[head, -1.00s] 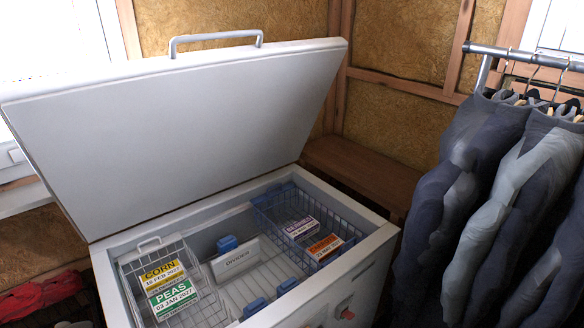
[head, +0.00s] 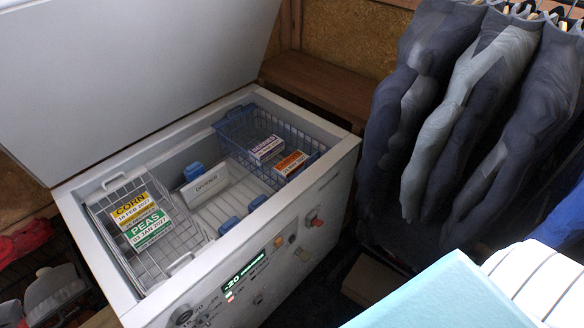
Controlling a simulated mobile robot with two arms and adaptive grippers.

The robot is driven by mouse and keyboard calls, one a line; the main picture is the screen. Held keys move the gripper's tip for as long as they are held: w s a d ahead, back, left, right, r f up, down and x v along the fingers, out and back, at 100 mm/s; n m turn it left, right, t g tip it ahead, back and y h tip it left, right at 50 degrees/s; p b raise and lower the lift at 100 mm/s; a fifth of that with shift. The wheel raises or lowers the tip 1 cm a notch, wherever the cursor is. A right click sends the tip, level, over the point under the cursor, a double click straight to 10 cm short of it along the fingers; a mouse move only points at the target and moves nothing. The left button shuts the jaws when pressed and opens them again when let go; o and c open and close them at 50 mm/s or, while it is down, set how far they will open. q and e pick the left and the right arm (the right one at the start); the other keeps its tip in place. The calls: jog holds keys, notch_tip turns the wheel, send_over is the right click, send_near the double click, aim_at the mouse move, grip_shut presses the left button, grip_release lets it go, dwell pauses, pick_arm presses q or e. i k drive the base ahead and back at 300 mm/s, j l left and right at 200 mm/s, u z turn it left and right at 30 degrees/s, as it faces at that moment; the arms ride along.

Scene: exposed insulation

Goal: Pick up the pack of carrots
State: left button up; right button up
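An orange-and-white labelled pack (head: 291,164) lies in the blue wire basket (head: 318,150) at the right end of the open chest freezer. Its lettering is too small to read surely, but it fits carrots by its orange colour. A purple-and-white pack (head: 266,149) marked like berries lies just left of it in the same basket. Neither of my grippers shows in the head view, so nothing is seen near or touching the packs.
The freezer lid (head: 130,70) stands open behind. A wire basket (head: 165,262) holds yellow corn and green peas packs. A divider panel (head: 205,185) stands between the baskets. Hanging dark coats (head: 420,130) crowd the right. A pale teal surface (head: 440,295) fills the lower right corner.

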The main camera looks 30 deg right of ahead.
aim_at(287, 168)
jog(key=k+z, duration=0.1)
jog(key=z, duration=0.3)
jog(key=k+z, duration=0.15)
jog(key=z, duration=0.2)
jog(key=k+l+z, duration=0.1)
jog(key=z, duration=0.3)
